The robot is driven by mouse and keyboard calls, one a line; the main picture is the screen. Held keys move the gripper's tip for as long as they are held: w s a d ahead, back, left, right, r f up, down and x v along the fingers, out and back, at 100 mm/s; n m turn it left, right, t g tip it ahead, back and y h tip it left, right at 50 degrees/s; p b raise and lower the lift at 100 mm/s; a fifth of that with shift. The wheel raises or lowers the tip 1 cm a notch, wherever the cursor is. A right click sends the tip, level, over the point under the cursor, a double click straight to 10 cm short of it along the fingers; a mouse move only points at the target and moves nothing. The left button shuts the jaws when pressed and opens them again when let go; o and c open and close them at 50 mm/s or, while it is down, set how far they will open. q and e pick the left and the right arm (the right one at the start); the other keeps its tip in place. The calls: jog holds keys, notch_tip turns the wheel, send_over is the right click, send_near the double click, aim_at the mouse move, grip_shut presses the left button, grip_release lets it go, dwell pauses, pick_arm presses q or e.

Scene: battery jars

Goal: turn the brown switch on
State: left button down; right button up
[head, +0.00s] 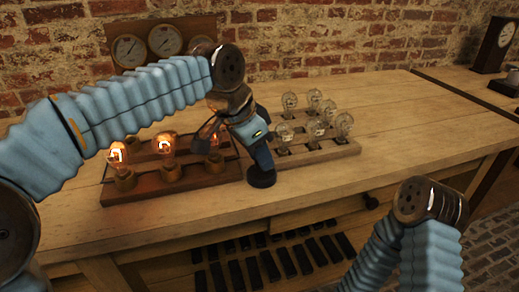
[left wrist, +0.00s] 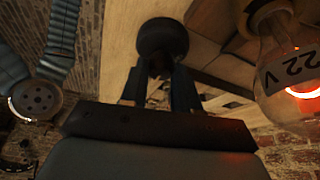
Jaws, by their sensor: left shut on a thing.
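The brown board (head: 195,183) on the workbench carries several round bulbs; the ones I can see glow orange (head: 165,143). My left gripper (head: 259,160) points down at its right end. The gripper is shut on a dark round-ended knob (head: 262,179), which I take to be the brown switch's handle. In the left wrist view the knob (left wrist: 162,38) shows beyond the two fingers (left wrist: 160,88). The switch's base and exact position are hidden by the gripper. My right forearm shows at the lower right, but its gripper is out of view.
A pale board (head: 325,151) with several unlit clear bulbs (head: 344,123) stands just right of the gripper. A glowing bulb (left wrist: 290,72) is close beside the gripper in the wrist view. Gauges (head: 165,40) stand at the back. The right part of the bench (head: 430,115) is clear.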

dwell(0.4)
pick_arm(q)
jog(key=c, duration=0.8)
grip_release()
jog(key=v, duration=1.3)
jog(key=shift+r, duration=0.4)
